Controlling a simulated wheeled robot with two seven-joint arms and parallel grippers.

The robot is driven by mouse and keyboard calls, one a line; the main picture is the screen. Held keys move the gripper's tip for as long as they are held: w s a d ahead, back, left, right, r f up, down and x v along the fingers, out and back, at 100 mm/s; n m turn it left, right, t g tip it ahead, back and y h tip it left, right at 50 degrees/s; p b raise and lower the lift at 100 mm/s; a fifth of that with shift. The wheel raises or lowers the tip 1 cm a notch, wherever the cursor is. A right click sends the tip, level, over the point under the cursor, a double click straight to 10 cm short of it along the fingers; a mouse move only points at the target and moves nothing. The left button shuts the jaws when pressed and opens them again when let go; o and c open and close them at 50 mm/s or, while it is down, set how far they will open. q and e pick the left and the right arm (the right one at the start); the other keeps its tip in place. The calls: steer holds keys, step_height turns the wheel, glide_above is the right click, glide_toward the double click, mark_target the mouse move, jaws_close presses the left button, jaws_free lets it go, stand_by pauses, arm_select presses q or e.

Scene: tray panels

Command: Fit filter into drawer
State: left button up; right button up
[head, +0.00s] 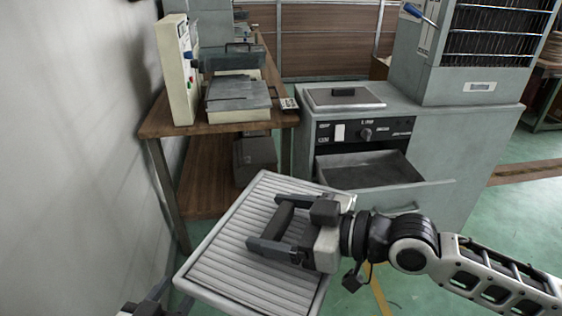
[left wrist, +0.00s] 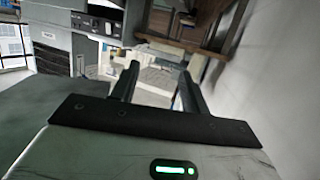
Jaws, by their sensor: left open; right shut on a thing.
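The filter (head: 225,263) is a pleated grey panel with a pale frame, tilted in front of the cabinet in the head view. My right gripper (head: 272,222) is shut on it and covers part of its upper face. The drawer (head: 370,168) is an open dark tray pulled out of the grey cabinet, beyond the filter and to its right. The filter is apart from the drawer's interior. My left gripper (left wrist: 158,84) is open with nothing visible between its fingers; only a bit of that arm shows at the head view's bottom left edge.
The grey cabinet (head: 450,140) has a knob panel above the drawer and a flat lidded plate (head: 344,97) on top. A wooden bench (head: 160,122) with a beige device stands to the left, near a grey wall.

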arm_select(q)
steer(key=w+r+m+t+h, duration=0.2)
steer(key=w+r+t, duration=0.1)
steer(key=w+r, duration=0.5)
steer(key=w+d+r+m+h, duration=0.1)
steer(key=d+r+m+h, duration=0.4)
steer(key=r, duration=0.4)
steer(key=w+d+r+m+h, duration=0.1)
steer(key=d+r+m+h, duration=0.25)
steer(key=r+h, duration=0.5)
steer(key=s+d+r+m+g, duration=0.55)
steer(key=d+m+g, duration=0.25)
steer(key=m+g, duration=0.35)
steer(key=s+d+r+m+g, duration=0.4)
steer(key=s+d+m+g, duration=0.2)
steer(key=d+m+g, duration=0.45)
arm_select(e)
steer(key=shift+r, duration=0.1)
arm_select(q)
steer(key=m+t+y, duration=0.4)
steer(key=m+y, duration=0.3)
steer(key=y, duration=1.2)
glide_above(279, 219)
step_height(279, 219, down, 7)
steer(key=shift+n, duration=0.25)
step_height(279, 219, down, 12)
steer(key=shift+r, duration=0.15)
